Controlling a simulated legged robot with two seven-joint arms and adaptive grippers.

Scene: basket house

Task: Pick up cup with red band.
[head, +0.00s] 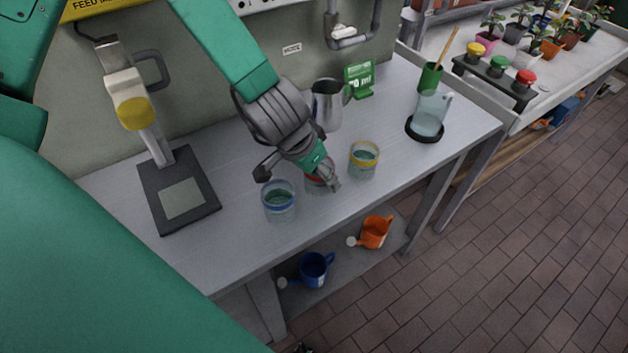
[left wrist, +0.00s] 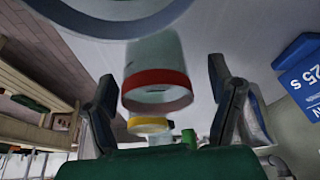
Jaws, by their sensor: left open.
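The cup with the red band (head: 315,187) stands on the grey table, mostly hidden by my left gripper (head: 298,177) in the head view. In the left wrist view, this clear cup with its red rim band (left wrist: 157,88) shows between the two spread fingers of the left gripper (left wrist: 163,82). The gripper is open, with one finger on each side of the cup; I cannot tell whether either touches it. My right gripper is not in view.
A blue-banded cup (head: 279,204) stands close on the left, a yellow-banded cup (head: 364,163) close on the right. A metal pitcher (head: 326,106) and green sign (head: 359,79) stand behind. A scale-like device (head: 180,190) is at left; a clear jug (head: 430,113) is at right.

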